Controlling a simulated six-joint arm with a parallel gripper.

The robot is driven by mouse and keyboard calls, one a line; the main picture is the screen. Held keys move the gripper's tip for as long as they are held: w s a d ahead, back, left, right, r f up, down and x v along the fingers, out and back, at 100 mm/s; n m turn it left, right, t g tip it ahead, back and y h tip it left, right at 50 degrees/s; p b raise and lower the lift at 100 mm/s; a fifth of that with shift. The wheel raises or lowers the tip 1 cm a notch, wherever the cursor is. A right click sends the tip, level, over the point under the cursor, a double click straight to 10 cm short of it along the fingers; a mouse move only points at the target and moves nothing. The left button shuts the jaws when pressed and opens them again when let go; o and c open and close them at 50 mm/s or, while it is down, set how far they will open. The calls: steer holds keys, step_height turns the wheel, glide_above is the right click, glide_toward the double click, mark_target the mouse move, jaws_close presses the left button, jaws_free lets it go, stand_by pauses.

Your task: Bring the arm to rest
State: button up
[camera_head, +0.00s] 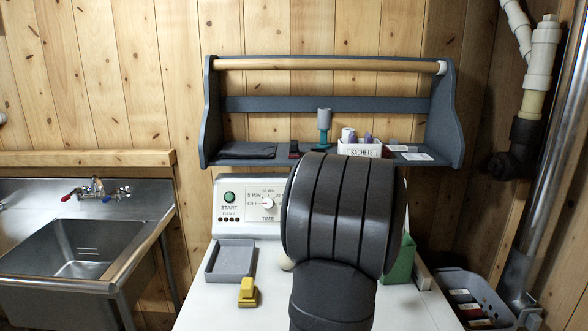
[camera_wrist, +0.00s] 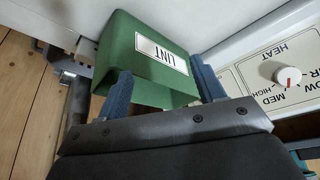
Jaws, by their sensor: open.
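My arm's dark grey link fills the middle of the head view and hides my gripper there. In the wrist view my gripper (camera_wrist: 160,68) is open, with its two blue fingers apart. A green box labelled LINT (camera_wrist: 125,45) lies beyond and between the fingers in that view; I cannot tell whether they touch it. The green box (camera_head: 401,262) shows partly in the head view, at the right behind my arm. No held object shows.
A white machine (camera_head: 232,222) with a dial panel stands behind my arm. On its top are a grey tray (camera_head: 231,259) and a yellow object (camera_head: 248,292). A grey-blue shelf (camera_head: 457,120) hangs above. A sink (camera_head: 70,250) is left; pipes and a grey bin (camera_head: 455,280) are right.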

steer(key=w+a+f, duration=0.1)
steer(key=a+f, duration=0.2)
steer(key=w+a+f, duration=0.2)
steer(key=a+f, duration=0.1)
steer(key=a, duration=0.1)
steer(key=w+a+f, duration=0.2)
steer(key=a+f, duration=0.1)
steer(key=a, duration=0.1)
steer(key=shift+w+f, duration=0.1)
steer(key=shift+w, duration=0.15)
stand_by(0.8)
